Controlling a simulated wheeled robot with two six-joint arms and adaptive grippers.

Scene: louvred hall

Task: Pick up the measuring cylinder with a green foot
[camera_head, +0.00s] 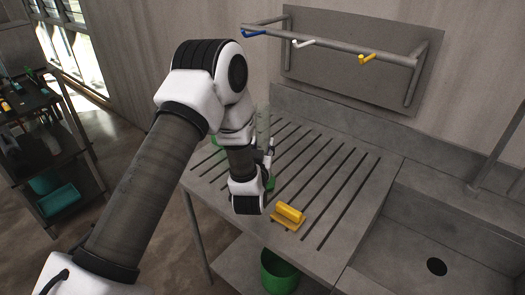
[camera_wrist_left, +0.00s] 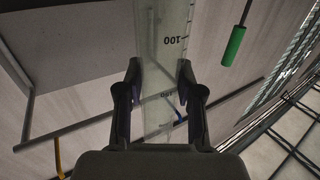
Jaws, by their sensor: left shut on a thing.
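The measuring cylinder (camera_wrist_left: 165,28) is clear with dark graduation marks, and "100" is readable in the left wrist view. My left gripper (camera_wrist_left: 160,72) is shut on it, with one dark finger on each side of its wall. In the head view the gripper (camera_head: 267,160) is over the slotted draining board, partly hidden by my wrist. The clear tube (camera_head: 263,122) shows faintly behind it, and a bit of the green foot (camera_head: 270,184) shows low beside the gripper. I cannot tell whether the foot touches the board. My right gripper is not in view.
A rail (camera_head: 335,48) with coloured hooks is on the wall behind. A sink (camera_head: 450,235) is at right, a green bin (camera_head: 279,272) below, and a shelf trolley (camera_head: 50,150) at left.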

